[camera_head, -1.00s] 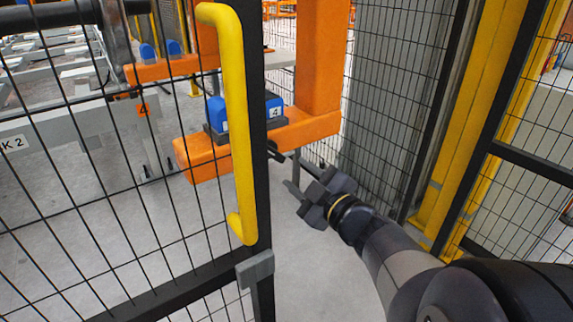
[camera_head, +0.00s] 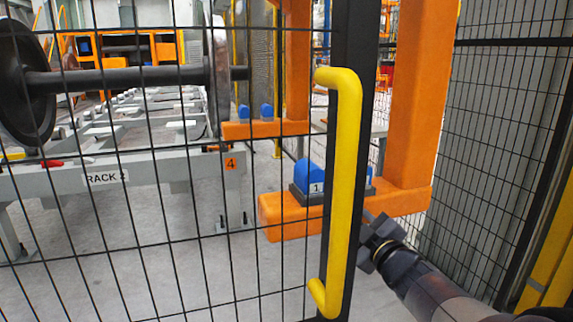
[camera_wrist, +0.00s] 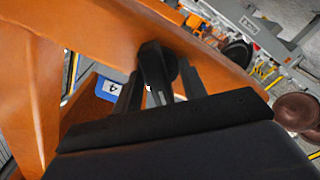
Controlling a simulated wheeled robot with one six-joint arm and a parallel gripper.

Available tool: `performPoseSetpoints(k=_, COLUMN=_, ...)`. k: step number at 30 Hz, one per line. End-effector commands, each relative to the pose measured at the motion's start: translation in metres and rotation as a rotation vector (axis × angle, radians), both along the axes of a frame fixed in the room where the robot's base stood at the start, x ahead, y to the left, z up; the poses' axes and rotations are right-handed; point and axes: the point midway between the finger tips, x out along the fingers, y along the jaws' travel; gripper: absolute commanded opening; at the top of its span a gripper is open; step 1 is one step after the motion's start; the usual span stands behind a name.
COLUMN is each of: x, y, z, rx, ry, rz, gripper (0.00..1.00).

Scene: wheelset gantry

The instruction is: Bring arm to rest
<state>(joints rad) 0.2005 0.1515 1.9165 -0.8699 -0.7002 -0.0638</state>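My arm reaches in from the lower right in the head view, beside the black gate post. My gripper (camera_head: 370,240) is close to the orange beam (camera_head: 405,202), and the post partly hides its tip. In the wrist view my gripper (camera_wrist: 158,88) has its two dark fingers apart, in front of the orange beam (camera_wrist: 100,35). A dark rounded part (camera_wrist: 155,65) shows between and beyond the fingers; I cannot tell whether they touch it. A blue block (camera_wrist: 108,88) labelled 4 lies left of the fingers.
A mesh gate with a yellow handle (camera_head: 345,190) stands in front of me. Behind it are a blue block (camera_head: 309,178) labelled 1, a grey rack (camera_head: 130,180) and a wheelset (camera_head: 120,76). Mesh fence (camera_head: 490,150) closes the right side.

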Motion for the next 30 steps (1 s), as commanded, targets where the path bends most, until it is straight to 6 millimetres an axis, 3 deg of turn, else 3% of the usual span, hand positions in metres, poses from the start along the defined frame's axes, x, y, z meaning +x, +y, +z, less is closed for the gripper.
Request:
performPoseSetpoints(k=16, x=-0.009, y=-0.003, z=0.000, rx=-0.002, ry=0.000, rz=-0.002, gripper=0.40)
performPoseSetpoints(k=30, x=-0.086, y=-0.029, z=0.003, rx=-0.001, ry=0.000, rz=-0.005, gripper=0.40)
